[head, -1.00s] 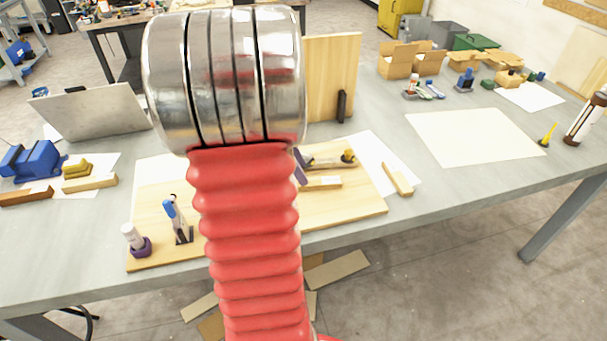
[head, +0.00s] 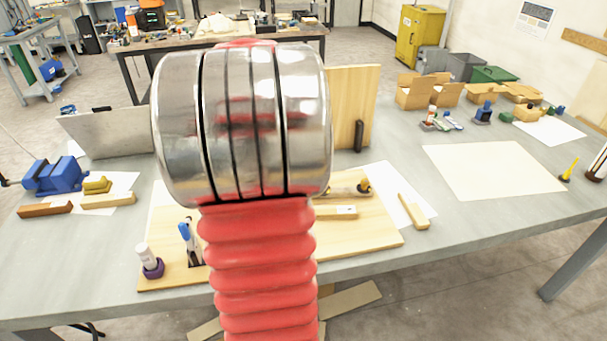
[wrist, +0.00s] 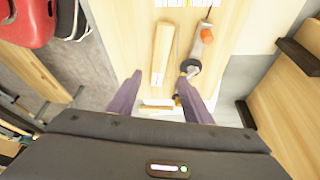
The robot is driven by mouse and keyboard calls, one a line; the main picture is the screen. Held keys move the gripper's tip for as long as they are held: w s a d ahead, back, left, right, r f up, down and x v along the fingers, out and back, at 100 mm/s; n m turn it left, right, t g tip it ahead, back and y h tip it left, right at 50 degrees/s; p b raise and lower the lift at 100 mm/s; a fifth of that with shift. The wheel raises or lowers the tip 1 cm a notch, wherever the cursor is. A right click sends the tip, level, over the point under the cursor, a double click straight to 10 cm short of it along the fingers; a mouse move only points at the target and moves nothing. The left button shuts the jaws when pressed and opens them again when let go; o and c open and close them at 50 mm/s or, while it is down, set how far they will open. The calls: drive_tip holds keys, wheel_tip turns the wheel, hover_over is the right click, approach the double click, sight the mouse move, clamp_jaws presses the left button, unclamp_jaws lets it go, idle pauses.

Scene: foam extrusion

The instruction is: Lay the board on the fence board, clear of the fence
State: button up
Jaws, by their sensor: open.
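A large flat pale wooden board (head: 375,235) lies on the bench and seems to be the fence board; I cannot tell which part is the fence. A small pale wooden board (head: 338,211) with a pale label lies on it, and also shows in the wrist view (wrist: 163,50). A tool with an orange part and a dark end (wrist: 203,48) lies beside the small board. My gripper (wrist: 159,74) is open, with its purple fingers apart on either side of the small board's labelled end. Whether they touch it is unclear. My arm hides the gripper in the head view.
A tall board (head: 355,105) stands upright behind, with dark brackets. A cream sheet (head: 490,170) on the right is bare.

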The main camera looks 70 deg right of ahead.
idle(0.4)
drive_tip(key=w+a+r+n+t+h, duration=0.1)
drive_tip(key=w+a+r+n+t, duration=0.15)
drive_tip(key=w+a+n, duration=0.7)
drive_tip(key=w+a+r+n+t+h, duration=0.1)
drive_tip(key=w+a+r+n+t, duration=0.15)
drive_tip(key=w+a+n, duration=0.65)
drive_tip(key=s+a+n+t+y, duration=0.1)
drive_tip(key=a+n, duration=0.5)
drive_tip(key=a, duration=0.7)
drive_tip(key=s+a+f+n+t+y, duration=0.1)
drive_tip(key=a+n, duration=0.6)
drive_tip(key=a, duration=0.7)
drive_tip(key=s+t+y, duration=0.1)
drive_tip(key=t, duration=0.1)
drive_tip(key=shift+s+f+t+y, duration=0.2)
drive_tip(key=shift+s+t+y, duration=0.1)
drive_tip(key=shift+t, duration=0.1)
